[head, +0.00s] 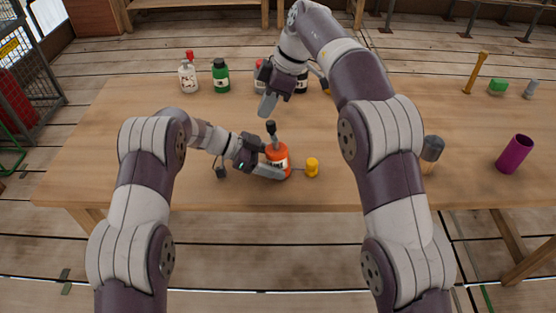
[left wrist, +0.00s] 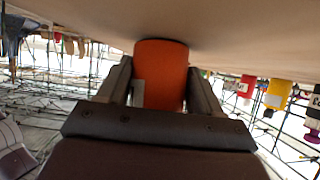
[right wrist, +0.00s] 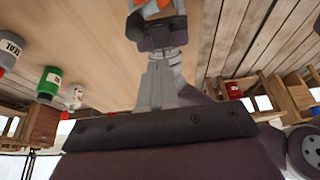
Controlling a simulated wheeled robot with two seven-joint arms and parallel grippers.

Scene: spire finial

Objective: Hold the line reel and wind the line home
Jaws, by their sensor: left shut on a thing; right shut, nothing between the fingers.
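The line reel (head: 279,158) is an orange drum with a pale label, standing near the front middle of the table. A black crank with a knob (head: 271,128) rises from its top. A yellow piece (head: 312,167) stands just right of the reel, with a thin line seeming to run between them. My left gripper (head: 274,171) is shut around the reel's sides, low at the table. The left wrist view shows the orange drum (left wrist: 160,75) between its two fingers. My right gripper (head: 268,104) is shut and empty, pointing down above and behind the crank, apart from it.
A white bottle with a red cap (head: 188,77) and a green bottle (head: 220,76) stand at the back left; more bottles are partly hidden behind my right arm. A grey-headed tool (head: 432,149) and a purple cylinder (head: 515,153) stand at the right. The left tabletop is clear.

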